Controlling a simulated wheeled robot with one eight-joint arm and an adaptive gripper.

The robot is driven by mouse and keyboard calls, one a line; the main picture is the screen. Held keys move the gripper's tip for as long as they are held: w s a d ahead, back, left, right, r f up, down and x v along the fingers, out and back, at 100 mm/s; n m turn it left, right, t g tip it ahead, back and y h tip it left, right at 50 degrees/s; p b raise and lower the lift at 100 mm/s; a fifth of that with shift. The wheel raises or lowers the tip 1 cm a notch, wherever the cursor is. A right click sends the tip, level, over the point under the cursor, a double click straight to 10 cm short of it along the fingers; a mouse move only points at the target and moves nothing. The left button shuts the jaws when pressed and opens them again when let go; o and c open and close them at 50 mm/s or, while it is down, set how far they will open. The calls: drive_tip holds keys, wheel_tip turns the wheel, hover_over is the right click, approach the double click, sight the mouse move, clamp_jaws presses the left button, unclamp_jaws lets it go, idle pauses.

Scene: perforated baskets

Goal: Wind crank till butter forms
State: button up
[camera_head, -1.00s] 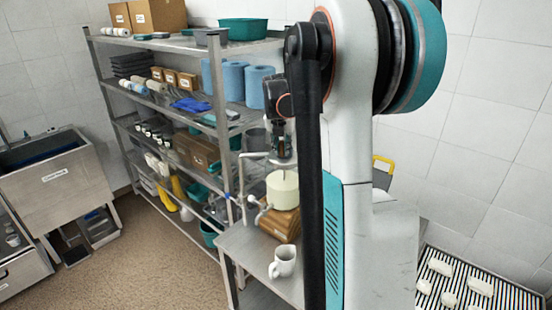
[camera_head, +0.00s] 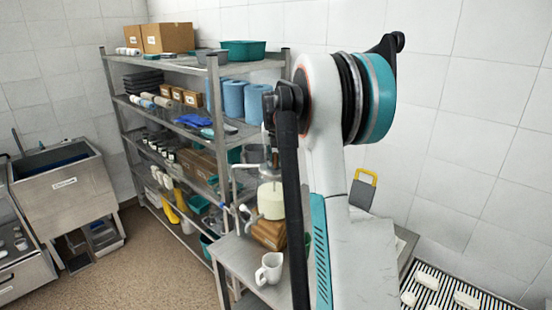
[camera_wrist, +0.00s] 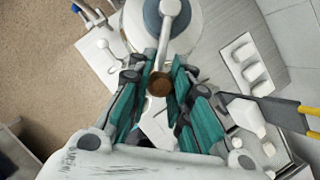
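The churn (camera_head: 271,202) is a cream-white drum on a wooden base (camera_head: 268,235), on a metal table beside the shelf rack. In the wrist view its round top (camera_wrist: 135,22) shows at the upper edge. A grey crank arm (camera_wrist: 168,45) runs from it to a brown knob (camera_wrist: 160,85). My gripper (camera_wrist: 164,70) has its teal fingers on either side of this knob, and they appear closed against it. In the head view the gripper is mostly hidden behind my arm, above the churn. The drum's inside is not visible.
A white mug (camera_head: 269,268) stands on the metal table (camera_head: 240,255) in front of the churn. A shelf rack (camera_head: 215,130) stands close on the left. A yellow-handled tool (camera_head: 364,185) is by the wall. A slatted rack (camera_head: 440,285) with white pieces is at right.

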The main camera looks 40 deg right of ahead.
drive_tip(key=o, duration=0.5)
drive_tip(key=shift+c, duration=0.2)
drive_tip(key=v, duration=1.2)
drive_tip(key=shift+w+a, duration=0.1)
